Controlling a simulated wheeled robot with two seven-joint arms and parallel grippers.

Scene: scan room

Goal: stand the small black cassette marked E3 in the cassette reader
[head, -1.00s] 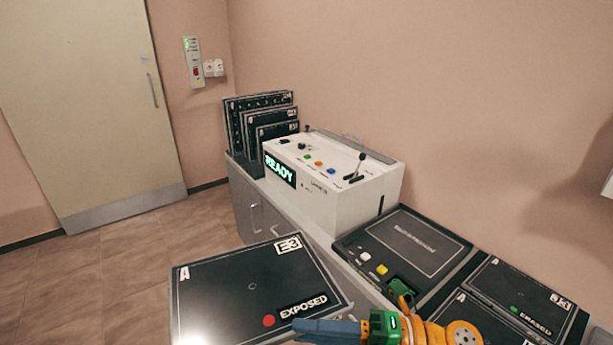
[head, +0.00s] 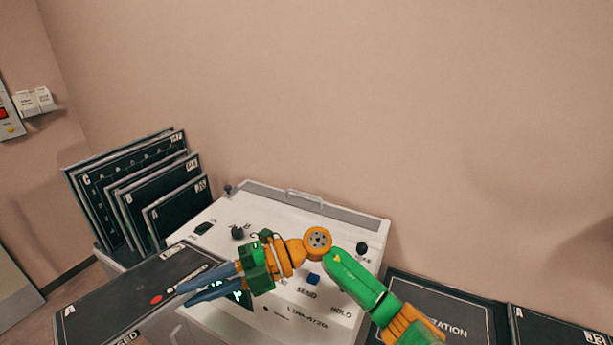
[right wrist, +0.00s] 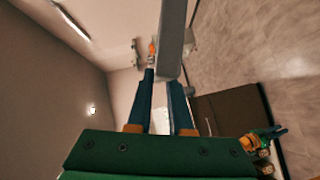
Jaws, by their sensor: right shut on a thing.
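The black cassette (head: 110,300) is at the lower left of the head view, in front of the white reader. An A, a red dot and part of the word EXPOSED show on its face; the E3 mark does not show now. My right gripper (head: 187,292) is shut on its right edge. In the right wrist view the cassette (right wrist: 172,35) shows edge-on between the fingers. The cassette reader (head: 270,205) has knobs, a blue button and a top handle. My right arm covers part of its panel and display. I cannot make out its slot.
Several black plates (head: 180,210) stand upright in a rack left of the reader. The wall stands close behind. The space above the reader's back is clear.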

